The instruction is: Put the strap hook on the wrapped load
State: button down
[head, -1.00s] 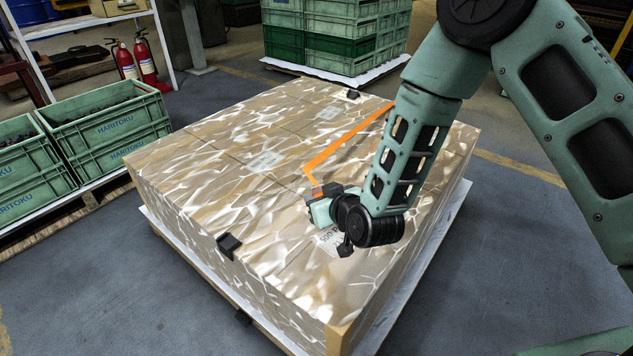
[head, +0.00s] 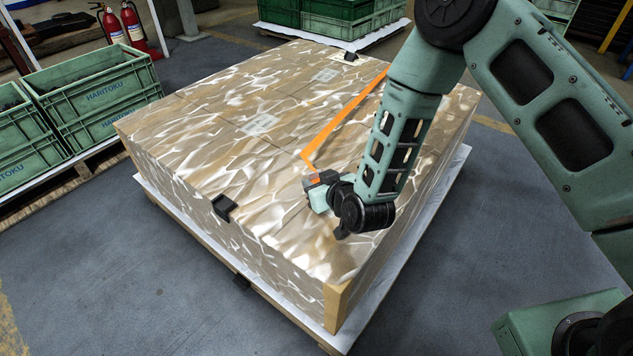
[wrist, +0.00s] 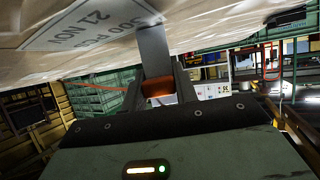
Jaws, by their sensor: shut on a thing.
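The wrapped load (head: 215,155) is a large box-shaped stack in shiny film, with its top facing me in the head view. My gripper (head: 318,183) is over the near right part of its top, shut on the end of an orange strap (head: 340,122). The strap runs back from the gripper to the far right, partly behind my arm. In the wrist view, a grey flat hook (wrist: 154,48) with an orange block (wrist: 158,87) sits between the fingers. The film surface is close to the hook; I cannot tell whether they touch.
Black edge pieces sit on the load's near edge (head: 224,207) and far edge (head: 350,57). The load stands on a pallet (head: 265,295) with a white sheet. Green crates (head: 92,105) stand left, more behind. Fire extinguishers (head: 132,26) stand back left. Grey floor is free in front.

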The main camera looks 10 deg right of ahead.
jog(key=c, duration=1.1)
grip_release()
jog(key=shift+r, duration=0.1)
jog(key=shift+s+d+r+p, duration=0.1)
jog(key=shift+s+r+p, duration=0.1)
jog(key=shift+p, duration=0.15)
jog(key=p+v, duration=0.3)
jog(key=v, duration=0.8)
jog(key=s+a+r+n+g, duration=0.2)
jog(key=s+a+r+g, duration=0.2)
jog(key=s+r+g, duration=0.4)
jog(key=s+d+r+g+h, duration=0.1)
jog(key=s+d+r, duration=0.1)
jog(key=s+r, duration=0.1)
jog(key=s+d+r+g+h, duration=0.1)
jog(key=s+d+r+h, duration=0.1)
jog(key=s+r, duration=0.2)
jog(key=s+d+r+n+g+h, duration=0.1)
jog(key=s+d+r+g, duration=0.1)
jog(key=s, duration=0.5)
jog(key=shift+s+d+r, duration=0.1)
jog(key=shift+d+r, duration=0.2)
jog(key=shift+r, duration=0.2)
jog(key=shift+d+r, duration=0.3)
jog(key=shift+r, duration=0.25)
